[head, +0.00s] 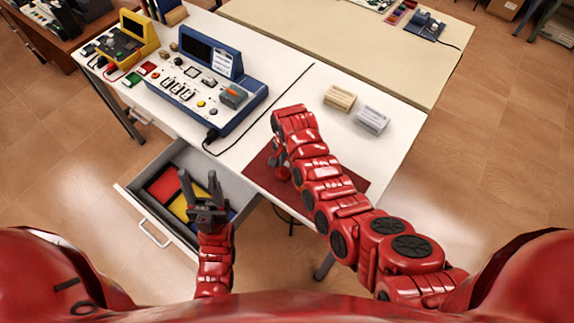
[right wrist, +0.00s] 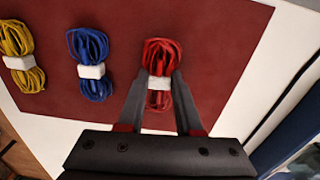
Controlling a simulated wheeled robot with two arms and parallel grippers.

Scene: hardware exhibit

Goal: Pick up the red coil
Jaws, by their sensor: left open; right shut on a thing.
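In the right wrist view the red coil (right wrist: 163,50), bound by a white band, is between the fingers of my right gripper (right wrist: 160,80), which is shut on it at the band. I cannot tell whether the coil touches the dark red mat (right wrist: 215,30) behind it or is lifted. In the head view my right forearm covers most of the mat (head: 262,178) and hides the coil. My left gripper (head: 203,190) is open and empty, above the open drawer.
A blue coil (right wrist: 91,62) and a yellow coil (right wrist: 20,58) lie on the mat left of the red one. The open drawer (head: 130,190) has red, yellow and blue areas inside. A blue console (head: 205,85) and two small blocks (head: 340,97) stand on the table.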

